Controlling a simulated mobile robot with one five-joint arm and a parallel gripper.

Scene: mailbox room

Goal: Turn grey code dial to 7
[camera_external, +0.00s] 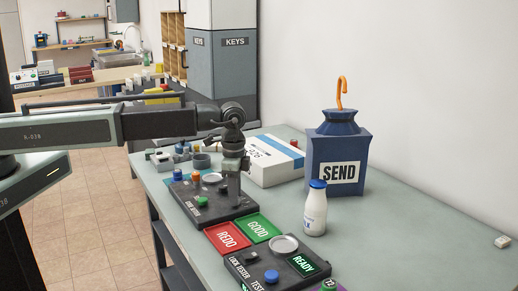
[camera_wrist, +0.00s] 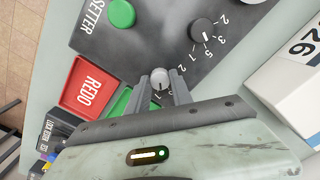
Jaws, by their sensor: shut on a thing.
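The grey code dial (camera_wrist: 160,79) sits on a black setter panel (camera_wrist: 130,45) in the wrist view. A pale pointer mark on it faces down the picture, toward my palm. The number it points at is too small and partly hidden to read surely. My gripper (camera_wrist: 160,90) is shut on the dial, one finger on each side. In the external view my gripper (camera_external: 234,180) reaches straight down onto the right part of the setter panel (camera_external: 206,213); the dial is hidden there.
A dark knob (camera_wrist: 203,30) with printed numbers is close beside the dial, and a green button (camera_wrist: 121,13) is farther left. Red REDO (camera_external: 228,236) and green GOOD (camera_external: 259,228) plates adjoin the panel. A milk bottle (camera_external: 314,212), white box (camera_external: 274,165) and blue SEND container (camera_external: 338,145) stand right.

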